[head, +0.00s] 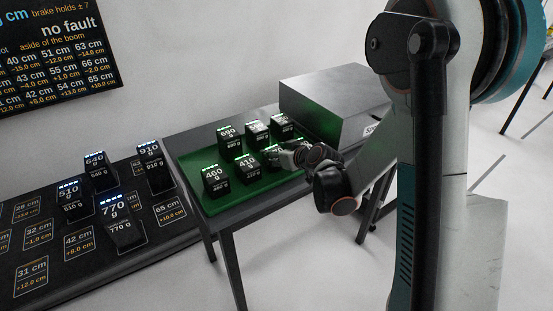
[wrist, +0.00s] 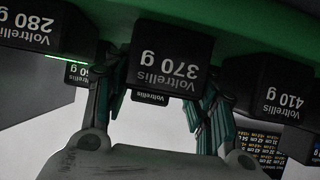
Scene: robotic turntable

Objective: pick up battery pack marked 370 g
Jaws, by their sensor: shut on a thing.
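The black battery pack marked 370 g (wrist: 165,65) fills the upper middle of the wrist view, its label upside down. My gripper (wrist: 160,90) has one finger on each side of it and is shut on it. In the head view my gripper (head: 292,156) is at the front right of the green tray (head: 222,204) and hides most of that pack. I cannot tell whether the pack is lifted off the tray.
Packs marked 410 g (wrist: 285,92) and 280 g (wrist: 35,27) flank it closely. The 460 g pack (head: 215,181) and others share the tray. A grey box (head: 330,100) stands behind right. A dark board (head: 75,245) with heavier packs lies left.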

